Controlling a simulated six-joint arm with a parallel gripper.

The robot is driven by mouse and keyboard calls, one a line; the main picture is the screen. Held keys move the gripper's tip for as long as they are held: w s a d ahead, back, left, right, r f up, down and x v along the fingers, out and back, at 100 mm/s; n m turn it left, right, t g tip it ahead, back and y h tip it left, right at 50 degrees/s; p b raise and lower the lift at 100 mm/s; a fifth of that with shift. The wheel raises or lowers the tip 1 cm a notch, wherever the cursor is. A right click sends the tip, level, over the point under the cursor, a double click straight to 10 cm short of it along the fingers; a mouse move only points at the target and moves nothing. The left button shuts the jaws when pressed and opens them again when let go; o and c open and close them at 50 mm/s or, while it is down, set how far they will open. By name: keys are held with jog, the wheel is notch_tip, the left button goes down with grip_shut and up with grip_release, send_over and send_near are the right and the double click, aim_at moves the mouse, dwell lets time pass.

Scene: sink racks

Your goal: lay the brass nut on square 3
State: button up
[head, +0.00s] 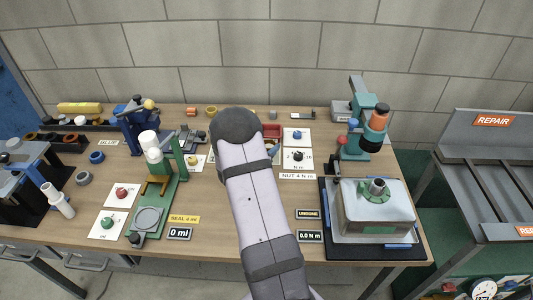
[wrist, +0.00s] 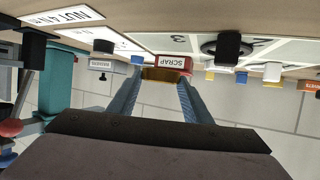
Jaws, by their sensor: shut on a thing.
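The brass nut (wrist: 161,74) shows in the wrist view between my fingertips. My gripper (wrist: 162,79) is shut on it and holds it with the red SCRAP box (wrist: 174,62) behind. Square 3 (wrist: 180,41) is a pale card with a printed 3, upside down in the wrist view; its visible part looks bare. The nut appears apart from the card, but its exact height I cannot tell. In the head view my own arm hides the gripper, the nut and square 3.
A black round part (wrist: 228,47) lies on the card beside square 3. The teal press (head: 365,140) stands at the right of the bench, behind a grey housing (head: 372,210) on a black mat. A green stand (head: 160,190) is at the left. The bench front centre has some free room.

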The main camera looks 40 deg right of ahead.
jog(key=shift+f, duration=1.75)
jog(key=shift+f, duration=0.2)
jog(key=o, duration=0.8)
jog(key=shift+o, duration=0.2)
jog(key=shift+r, duration=0.1)
